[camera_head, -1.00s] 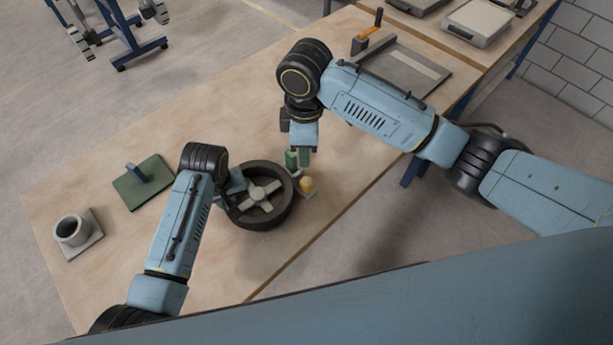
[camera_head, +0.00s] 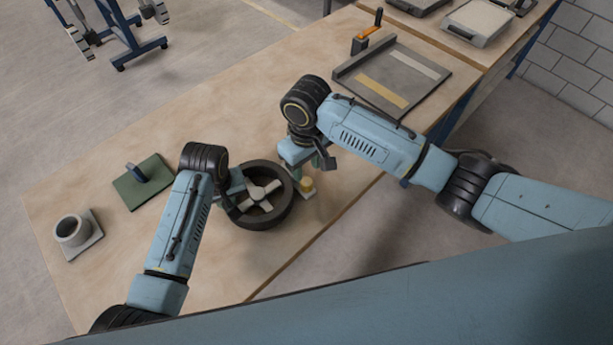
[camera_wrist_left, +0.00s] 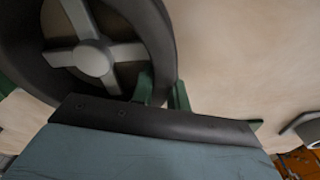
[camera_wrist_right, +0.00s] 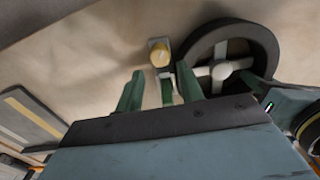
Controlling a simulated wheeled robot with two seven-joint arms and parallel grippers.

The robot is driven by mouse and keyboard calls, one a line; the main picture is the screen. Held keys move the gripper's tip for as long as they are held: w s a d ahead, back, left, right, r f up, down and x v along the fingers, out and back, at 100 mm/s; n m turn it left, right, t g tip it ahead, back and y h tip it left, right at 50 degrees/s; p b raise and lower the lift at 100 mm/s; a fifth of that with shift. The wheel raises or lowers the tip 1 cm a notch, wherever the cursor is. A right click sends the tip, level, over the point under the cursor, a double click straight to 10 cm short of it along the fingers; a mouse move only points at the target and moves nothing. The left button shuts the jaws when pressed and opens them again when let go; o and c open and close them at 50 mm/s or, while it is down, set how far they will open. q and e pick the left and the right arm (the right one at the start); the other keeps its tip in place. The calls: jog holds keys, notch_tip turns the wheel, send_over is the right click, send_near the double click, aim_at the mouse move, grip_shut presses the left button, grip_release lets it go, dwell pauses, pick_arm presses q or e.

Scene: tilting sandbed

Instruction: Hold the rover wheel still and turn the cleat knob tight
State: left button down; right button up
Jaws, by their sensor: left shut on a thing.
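The rover wheel (camera_head: 273,219), a dark tyre with pale spokes, lies flat on the table.
The table between is clear.

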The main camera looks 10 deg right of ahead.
aim_at(306, 181)
jog(key=shift+f, duration=2.75)
jog(key=c, duration=0.7)
jog(key=shift+a+m, duration=0.1)
jog(key=shift+m, duration=0.3)
jog(key=m, duration=0.4)
jog(key=shift+m, duration=0.3)
jog(key=m, duration=0.5)
jog(key=shift+m, duration=0.4)
